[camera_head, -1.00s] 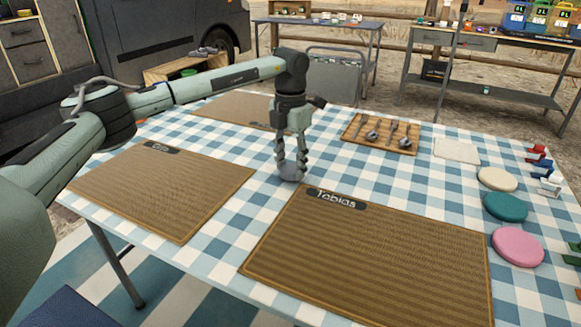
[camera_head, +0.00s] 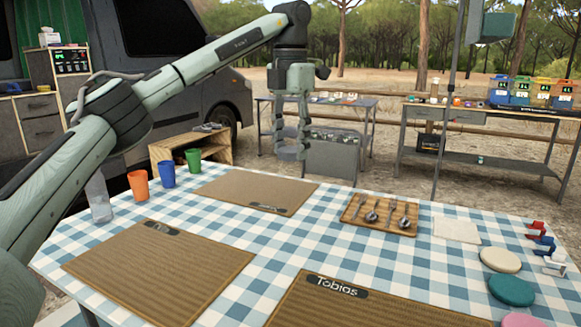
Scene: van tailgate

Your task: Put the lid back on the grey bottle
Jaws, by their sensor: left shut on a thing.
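My left gripper (camera_head: 291,148) hangs fingers down, above the far side of the table. It is shut on a small round blue-grey thing that looks like the lid (camera_head: 290,154), held clear of the tabletop. A translucent greyish bottle (camera_head: 99,200) stands upright at the table's left edge, partly overlapped by my left arm. It looks like the grey bottle; its top is hard to make out. The gripper is well to the right of the bottle and apart from it. My right gripper is not in view.
Orange (camera_head: 138,186), blue (camera_head: 167,174) and green (camera_head: 193,161) cups stand right of the bottle. Placemats, a cutlery tray (camera_head: 352,217) and round cushions (camera_head: 500,259) lie around the checked table (camera_head: 262,262). A van (camera_head: 195,75) and side tables are behind.

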